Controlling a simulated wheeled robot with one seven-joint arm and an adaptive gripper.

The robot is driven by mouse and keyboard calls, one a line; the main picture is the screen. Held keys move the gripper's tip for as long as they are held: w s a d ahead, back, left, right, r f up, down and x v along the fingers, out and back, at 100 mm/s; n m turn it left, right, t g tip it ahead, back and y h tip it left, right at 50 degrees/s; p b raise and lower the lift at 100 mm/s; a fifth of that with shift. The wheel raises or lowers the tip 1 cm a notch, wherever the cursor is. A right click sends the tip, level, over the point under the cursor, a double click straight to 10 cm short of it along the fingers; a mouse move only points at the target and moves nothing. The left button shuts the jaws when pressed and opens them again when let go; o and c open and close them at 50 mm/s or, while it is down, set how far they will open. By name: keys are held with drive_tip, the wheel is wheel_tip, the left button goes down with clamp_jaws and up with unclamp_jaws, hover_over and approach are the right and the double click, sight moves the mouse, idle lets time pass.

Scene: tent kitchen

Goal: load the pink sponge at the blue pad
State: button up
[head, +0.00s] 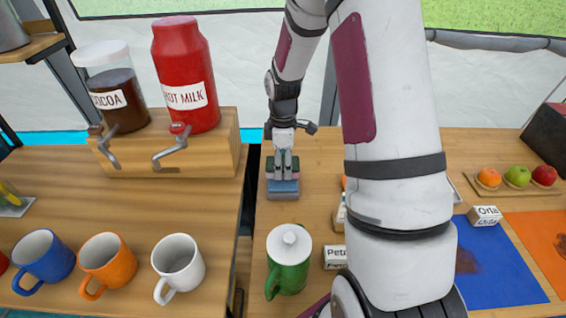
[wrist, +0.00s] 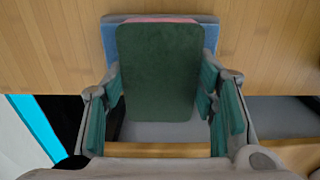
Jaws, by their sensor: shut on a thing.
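The pink sponge (wrist: 158,70) has a dark green scouring face turned up, and a strip of pink shows along its far edge in the wrist view. My gripper (wrist: 160,88) is shut on it, one finger at each side. The blue pad (wrist: 110,42) lies in a shallow grey tray directly below the sponge, with blue showing at both sides. In the head view my gripper (head: 283,166) is over the tray, and the blue pad (head: 284,187) shows at its front. Whether the sponge presses on the pad cannot be told.
A green lidded pot (head: 289,262) stands in front of the tray. The cocoa and hot milk dispensers (head: 186,75) on a wooden stand are at left, behind several mugs (head: 107,264). A blue mat (head: 490,268) with a brown stain lies at right. My arm hides part of the counter.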

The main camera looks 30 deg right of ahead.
sight(283, 163)
drive_tip(key=shift+f+b, duration=0.4)
drive_tip(key=shift+f, duration=0.4)
idle(0.8)
drive_tip(key=shift+r, duration=0.15)
idle(0.4)
drive_tip(key=shift+r+p, duration=2.6)
drive_tip(key=shift+r, duration=0.8)
